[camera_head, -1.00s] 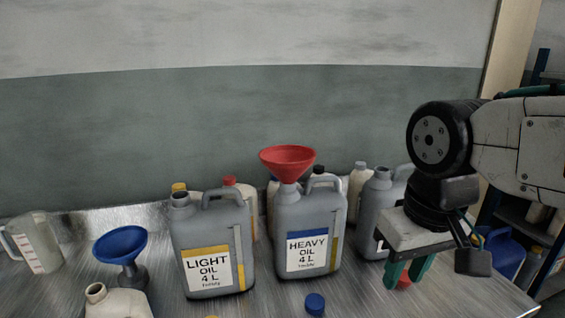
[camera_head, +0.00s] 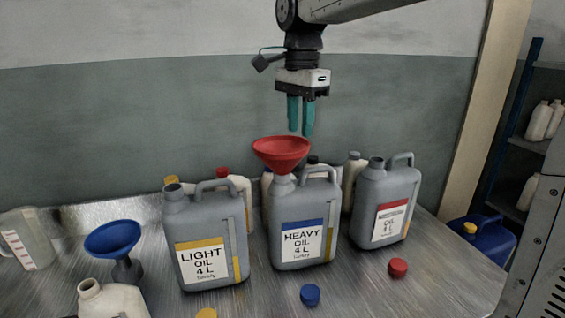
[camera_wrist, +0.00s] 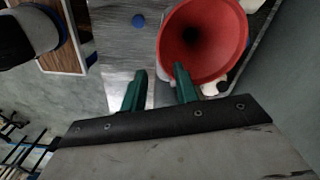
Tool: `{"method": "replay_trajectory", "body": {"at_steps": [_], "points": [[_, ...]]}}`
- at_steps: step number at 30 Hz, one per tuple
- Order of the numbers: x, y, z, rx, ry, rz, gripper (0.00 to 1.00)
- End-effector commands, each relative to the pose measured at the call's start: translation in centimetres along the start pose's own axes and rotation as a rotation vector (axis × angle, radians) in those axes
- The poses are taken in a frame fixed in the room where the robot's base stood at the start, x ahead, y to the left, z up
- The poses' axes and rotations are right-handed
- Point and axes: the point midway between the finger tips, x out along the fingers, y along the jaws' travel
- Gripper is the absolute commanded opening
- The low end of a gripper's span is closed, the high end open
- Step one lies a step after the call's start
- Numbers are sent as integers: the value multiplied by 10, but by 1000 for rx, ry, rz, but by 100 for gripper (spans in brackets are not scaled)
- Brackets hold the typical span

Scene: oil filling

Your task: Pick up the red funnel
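The red funnel (camera_head: 281,153) sits upright in the neck of the grey HEAVY OIL can (camera_head: 303,223). In the wrist view the funnel (camera_wrist: 228,40) shows its wide mouth at the upper right. My gripper (camera_head: 300,132) points down just above and slightly right of the funnel's rim. Its two green fingers are apart and nothing is between them. In the wrist view my gripper (camera_wrist: 159,68) has one finger overlapping the funnel's left edge in the picture; I cannot tell if it touches. The funnel's spout is hidden inside the can.
The LIGHT OIL can (camera_head: 206,236) stands left and a red-labelled can (camera_head: 386,203) right. A blue funnel (camera_head: 112,238), a blue cap (camera_head: 310,294) and a red cap (camera_head: 398,267) are on the metal bench (camera_head: 440,280). White bottles stand behind.

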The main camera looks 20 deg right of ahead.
Motion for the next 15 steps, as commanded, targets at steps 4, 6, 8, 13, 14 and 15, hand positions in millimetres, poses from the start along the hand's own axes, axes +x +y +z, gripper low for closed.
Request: {"method": "replay_trajectory", "body": {"at_steps": [4, 6, 8, 13, 14, 15], "points": [[18, 0, 0, -1, 0, 2, 30], [30, -1, 0, -2, -1, 3, 30], [40, -2, 0, -2, -1, 2, 30], [56, -2, 0, -2, 0, 1, 30], [57, -2, 0, -2, 0, 0, 30], [58, -2, 0, -2, 0, -1, 30]]}}
